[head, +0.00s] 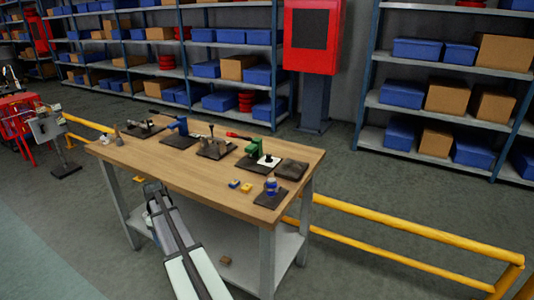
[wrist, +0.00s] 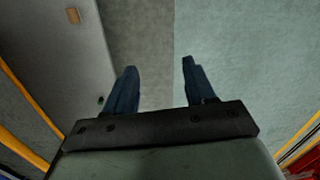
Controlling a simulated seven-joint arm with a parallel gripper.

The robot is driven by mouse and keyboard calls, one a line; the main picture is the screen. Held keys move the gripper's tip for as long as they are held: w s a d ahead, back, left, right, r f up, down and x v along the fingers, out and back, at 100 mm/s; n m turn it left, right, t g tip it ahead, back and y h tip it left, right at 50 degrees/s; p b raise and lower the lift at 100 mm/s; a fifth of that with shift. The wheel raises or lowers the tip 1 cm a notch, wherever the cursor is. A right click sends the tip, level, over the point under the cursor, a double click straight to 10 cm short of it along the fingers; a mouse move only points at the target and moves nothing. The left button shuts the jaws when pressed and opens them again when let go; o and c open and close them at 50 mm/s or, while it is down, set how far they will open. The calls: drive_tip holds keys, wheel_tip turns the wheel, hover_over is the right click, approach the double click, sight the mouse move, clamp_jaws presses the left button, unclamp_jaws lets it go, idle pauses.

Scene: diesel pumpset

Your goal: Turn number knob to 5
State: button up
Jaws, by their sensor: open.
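Several small devices on dark plates stand on the wooden table (head: 150,158) in the head view. A round blue device (head: 271,186) on a dark plate sits near the table's front right corner. Which device is the number knob, and any numbers on it, are too small to tell. My gripper (wrist: 159,63) is open and empty in the wrist view, with its two dark blue fingers apart over the floor. In the head view my arm reaches up to the table's front left side, with its end beside the table and apart from the devices. No knob shows in the wrist view.
A green device (head: 259,147) and a blue vise-like device (head: 178,126) stand along the table's back. Small yellow and blue blocks (head: 240,185) lie near the front. A brown block (head: 225,260) lies on the lower shelf. A yellow rail (head: 400,231) runs at right.

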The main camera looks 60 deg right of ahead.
drive_tip(key=s+d+r+n+t+h, duration=0.1)
drive_tip(key=d+r, duration=1.2)
drive_tip(key=r, duration=0.4)
drive_tip(key=s+d+r+n+t+h, duration=0.1)
drive_tip(key=s+d+r, duration=0.1)
drive_tip(key=d+r, duration=1.3)
drive_tip(key=n+g+h, duration=0.2)
drive_tip(key=n+g, duration=0.2)
drive_tip(key=n, duration=0.3)
hover_over(269, 154)
drive_tip(key=w+a, duration=0.3)
drive_tip(key=a, duration=0.2)
wheel_tip(269, 154, down, 3)
drive_tip(key=x, duration=1.2)
drive_tip(key=shift+w+d+f, duration=0.1)
drive_tip(key=shift+d+f, duration=0.05)
drive_tip(key=shift+d, duration=0.2)
clamp_jaws()
